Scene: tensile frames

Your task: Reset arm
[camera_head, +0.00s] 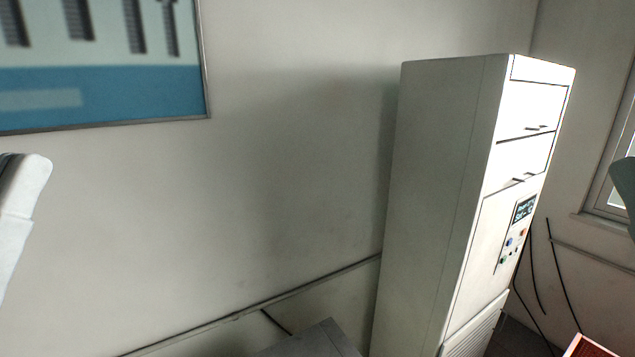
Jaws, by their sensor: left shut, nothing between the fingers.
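A white piece of my left arm with a dark edge at its top stands at the far left edge of the head view. My right gripper is not in view. A dark rounded shape (625,190) is cut off at the right edge, and I cannot tell what it is.
A tall white cabinet (440,200) with drawers, a small display and coloured buttons stands right of centre. A blue and white wall panel (100,95) hangs upper left. A grey box top (315,342) and a red object (588,347) show at the bottom. A window (615,190) is at right.

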